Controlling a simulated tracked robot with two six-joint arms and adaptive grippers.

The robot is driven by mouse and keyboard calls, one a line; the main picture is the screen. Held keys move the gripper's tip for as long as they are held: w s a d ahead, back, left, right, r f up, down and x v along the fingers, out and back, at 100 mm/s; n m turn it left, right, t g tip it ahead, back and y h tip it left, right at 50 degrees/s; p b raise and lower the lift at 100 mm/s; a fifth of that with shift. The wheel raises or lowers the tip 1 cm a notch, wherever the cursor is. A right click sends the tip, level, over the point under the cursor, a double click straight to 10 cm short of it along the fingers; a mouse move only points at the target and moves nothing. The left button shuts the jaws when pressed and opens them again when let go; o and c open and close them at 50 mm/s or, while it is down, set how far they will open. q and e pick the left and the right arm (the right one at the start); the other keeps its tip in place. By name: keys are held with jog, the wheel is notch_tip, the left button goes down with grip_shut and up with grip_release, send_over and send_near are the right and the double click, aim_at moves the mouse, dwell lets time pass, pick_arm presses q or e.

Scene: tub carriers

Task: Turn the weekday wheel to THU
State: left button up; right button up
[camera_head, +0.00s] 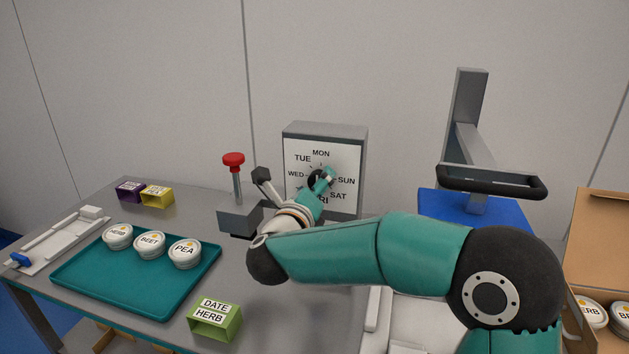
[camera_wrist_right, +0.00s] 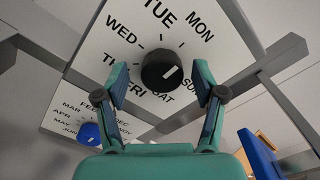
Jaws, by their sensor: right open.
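The weekday wheel is a black knob on a white plate (camera_head: 350,166) lettered with the days, on a grey upright box. The knob (camera_head: 314,176) is partly covered by my gripper in the head view. In the right wrist view the black knob (camera_wrist_right: 155,68) shows whole, its white line slanting toward the upper right, roughly between MON and SUN; the exact day is hard to tell. THU stands at the lower left, partly behind a finger. My right gripper (camera_wrist_right: 160,83) is open, one finger on each side of the knob, with gaps visible. My left gripper is not in view.
A month dial with a blue knob (camera_wrist_right: 90,133) sits below the weekday wheel. A red-topped lever (camera_head: 234,160) stands left of the box. A teal tray (camera_head: 130,285) holds three lidded tubs. A green label block (camera_head: 215,322) lies at the front; a cardboard box (camera_head: 603,222) is right.

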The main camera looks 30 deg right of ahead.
jog(key=shift+w+d, duration=0.1)
jog(key=shift+d, duration=0.05)
jog(key=shift+c, duration=0.3)
jog(key=c, duration=1.1)
